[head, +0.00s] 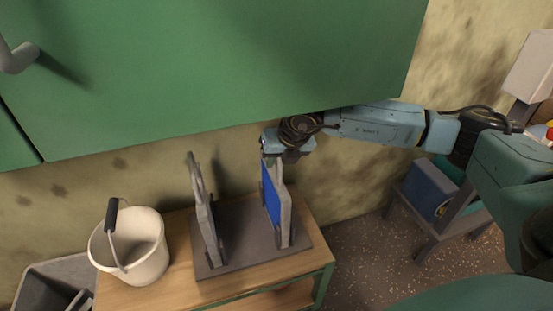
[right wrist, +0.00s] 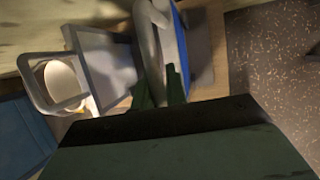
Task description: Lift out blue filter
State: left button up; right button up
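The blue filter (head: 271,196), a blue panel in a grey frame, stands upright in the right part of a dark grey base (head: 240,232) on a wooden table. My right gripper (head: 284,157) is at the filter's top edge. In the right wrist view its two dark green fingers (right wrist: 160,88) lie on either side of the filter's grey frame (right wrist: 150,45). The blue face (right wrist: 181,35) shows beside the right finger. I cannot tell whether the fingers press on the frame. My left gripper is not in view.
A second grey frame (head: 205,215) stands at the left of the base. A white bucket (head: 140,250) is on the table's left side. A green cabinet (head: 220,60) hangs low over the table and my right forearm. Speckled floor (head: 365,260) is open to the right.

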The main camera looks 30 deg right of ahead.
jog(key=shift+o, duration=0.7)
grip_shut()
jog(key=shift+r, duration=0.15)
